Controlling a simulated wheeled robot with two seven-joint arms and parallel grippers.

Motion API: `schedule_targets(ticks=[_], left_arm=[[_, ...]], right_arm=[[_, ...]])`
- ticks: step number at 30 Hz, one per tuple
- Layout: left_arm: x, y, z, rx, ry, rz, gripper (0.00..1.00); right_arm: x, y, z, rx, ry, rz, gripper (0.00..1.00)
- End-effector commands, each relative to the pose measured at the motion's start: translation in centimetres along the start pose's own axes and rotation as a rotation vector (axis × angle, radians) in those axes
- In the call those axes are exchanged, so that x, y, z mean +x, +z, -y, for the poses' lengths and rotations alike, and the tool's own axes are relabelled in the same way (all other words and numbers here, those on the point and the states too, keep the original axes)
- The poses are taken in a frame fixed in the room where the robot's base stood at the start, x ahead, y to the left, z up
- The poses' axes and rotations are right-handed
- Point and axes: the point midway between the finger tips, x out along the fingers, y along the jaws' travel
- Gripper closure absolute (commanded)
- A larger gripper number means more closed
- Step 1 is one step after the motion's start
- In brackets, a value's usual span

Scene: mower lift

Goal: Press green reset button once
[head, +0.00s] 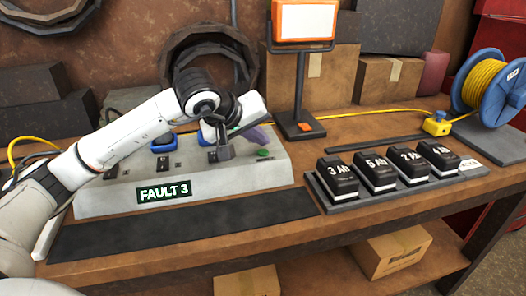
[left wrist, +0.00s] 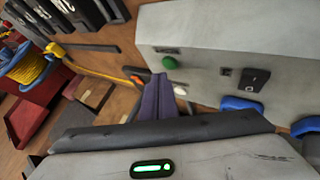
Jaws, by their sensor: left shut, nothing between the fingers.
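The green reset button (head: 264,153) sits near the right end of the sloped grey console (head: 240,176). In the left wrist view the green button (left wrist: 169,63) shows just beyond my fingertips. My left gripper (head: 262,139) has its purple fingers close above the button in the head view. Its fingers also show in the left wrist view (left wrist: 158,82), closed together and empty. A gap seems to show between fingertips and button; I cannot tell its exact depth. My arm and gripper hide part of the console's top. My right gripper is not in view.
The console display (head: 164,192) reads FAULT 3. A black rocker switch (left wrist: 255,80) and blue parts (left wrist: 242,104) are on the console near the button. Several black batteries (head: 339,179) stand in a rack to the right. A lamp (head: 304,22) stands behind.

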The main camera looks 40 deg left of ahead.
Motion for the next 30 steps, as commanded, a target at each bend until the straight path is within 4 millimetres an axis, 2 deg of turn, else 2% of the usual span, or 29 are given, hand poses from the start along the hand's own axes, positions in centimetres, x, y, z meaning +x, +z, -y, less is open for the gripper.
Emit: schedule_targets(ticks=[20, 30], left_arm=[[0.00, 0.01, 0.00, 0.000, 0.000, 0.000, 1.00], [0.46, 0.32, 0.33, 0.000, 0.000, -0.001, 1.00]], right_arm=[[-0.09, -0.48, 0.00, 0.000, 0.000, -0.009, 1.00], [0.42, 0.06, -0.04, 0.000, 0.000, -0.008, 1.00]])
